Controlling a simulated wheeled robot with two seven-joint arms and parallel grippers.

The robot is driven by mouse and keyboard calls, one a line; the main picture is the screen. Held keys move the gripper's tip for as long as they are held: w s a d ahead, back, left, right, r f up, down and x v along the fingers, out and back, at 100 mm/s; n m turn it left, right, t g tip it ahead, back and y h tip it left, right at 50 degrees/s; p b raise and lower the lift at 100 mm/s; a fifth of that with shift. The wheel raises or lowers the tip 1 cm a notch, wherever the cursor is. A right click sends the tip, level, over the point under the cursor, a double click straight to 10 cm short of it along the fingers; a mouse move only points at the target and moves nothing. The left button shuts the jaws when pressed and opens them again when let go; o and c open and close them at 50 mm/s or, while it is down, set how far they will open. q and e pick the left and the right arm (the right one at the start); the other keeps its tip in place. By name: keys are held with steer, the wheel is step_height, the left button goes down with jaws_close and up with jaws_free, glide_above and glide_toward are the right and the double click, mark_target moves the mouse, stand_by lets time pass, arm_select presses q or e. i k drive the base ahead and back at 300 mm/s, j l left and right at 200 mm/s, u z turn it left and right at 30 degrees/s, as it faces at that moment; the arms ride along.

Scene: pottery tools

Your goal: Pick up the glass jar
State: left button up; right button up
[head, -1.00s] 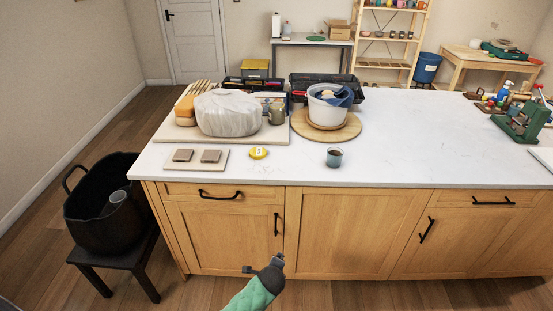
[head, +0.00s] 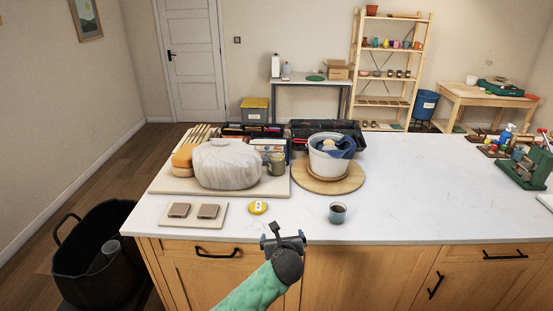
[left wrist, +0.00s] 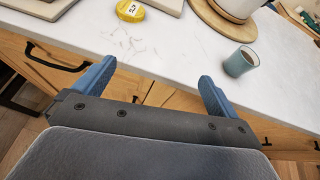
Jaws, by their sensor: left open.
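The glass jar (head: 338,213) is a small blue-grey cup shape with dark contents, upright near the counter's front edge. It also shows in the left wrist view (left wrist: 238,65), at the upper right, beyond and to the right of the right-hand finger. My left gripper (head: 284,239) is open and empty at the counter's front edge, left of the jar and apart from it. Its two blue fingers (left wrist: 157,72) stand wide apart in the left wrist view, with bare white counter between them. My right gripper is not in view.
A yellow round tin (head: 258,208) lies left of the jar. A board with two brown blocks (head: 194,223) lies further left. Behind the jar, a white pot (head: 325,160) stands on a round wooden board (head: 309,185). The white counter (head: 420,200) to the right is clear.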

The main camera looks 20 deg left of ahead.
mark_target(276, 164)
steer(key=i+j, duration=0.2)
steer(key=i, duration=0.2)
steer(key=i+j, duration=0.45)
steer(key=i, duration=0.3)
